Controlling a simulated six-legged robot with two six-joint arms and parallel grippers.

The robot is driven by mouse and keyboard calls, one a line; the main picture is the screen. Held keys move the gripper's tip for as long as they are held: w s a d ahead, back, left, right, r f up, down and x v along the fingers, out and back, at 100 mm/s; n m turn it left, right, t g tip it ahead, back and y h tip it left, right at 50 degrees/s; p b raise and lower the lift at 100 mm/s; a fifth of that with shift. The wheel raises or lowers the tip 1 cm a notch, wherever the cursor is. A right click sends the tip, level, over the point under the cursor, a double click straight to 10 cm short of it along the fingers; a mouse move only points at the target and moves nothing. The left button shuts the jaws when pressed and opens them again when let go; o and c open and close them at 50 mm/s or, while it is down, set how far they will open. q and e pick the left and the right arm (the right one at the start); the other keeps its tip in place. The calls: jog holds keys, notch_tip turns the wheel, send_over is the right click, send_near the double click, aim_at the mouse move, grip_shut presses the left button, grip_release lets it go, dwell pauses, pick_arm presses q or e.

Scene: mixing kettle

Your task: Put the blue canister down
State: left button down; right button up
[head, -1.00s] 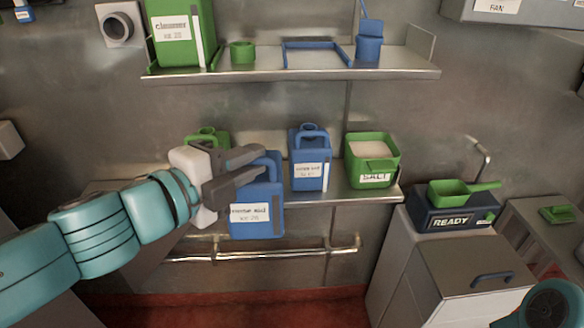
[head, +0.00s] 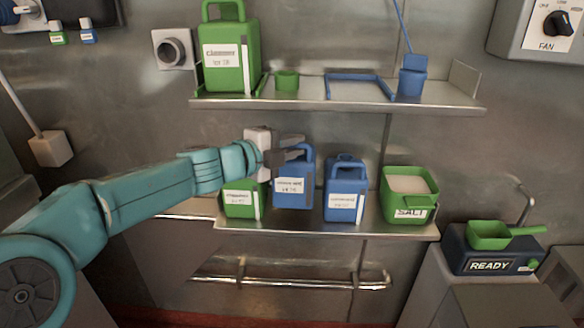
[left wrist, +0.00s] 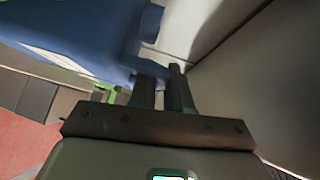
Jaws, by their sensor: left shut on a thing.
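The blue canister (head: 293,187) hangs upright from my left gripper (head: 288,150), which is shut on its handle. In the head view it is over the lower shelf (head: 300,226), between a green canister (head: 240,200) and a second blue canister (head: 345,192). Its base shows higher in the picture than theirs; whether it touches the shelf I cannot tell. In the left wrist view the canister's blue body (left wrist: 75,30) fills the upper left, and the fingers (left wrist: 162,90) are close together at its handle. My right gripper is out of view.
A green salt tub (head: 408,190) stands at the lower shelf's right. The upper shelf (head: 340,100) above holds a green canister (head: 230,55), a green cup (head: 287,80) and a blue holder (head: 411,80). A rail (head: 290,283) runs below. A green scoop (head: 490,235) sits on a scale (head: 490,258).

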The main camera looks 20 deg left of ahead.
aim_at(291, 162)
pick_arm(q)
notch_tip(291, 162, down, 4)
jog(key=b, duration=0.3)
jog(key=shift+w+f, duration=0.1)
jog(key=shift+f, duration=0.1)
jog(key=shift+w+r, duration=0.1)
jog(key=shift+r, duration=0.05)
jog(key=c, duration=1.1)
grip_release()
jog(key=shift+a+r, duration=0.1)
jog(key=shift+a, duration=0.05)
jog(key=p+v, duration=0.1)
jog(key=v, duration=1.1)
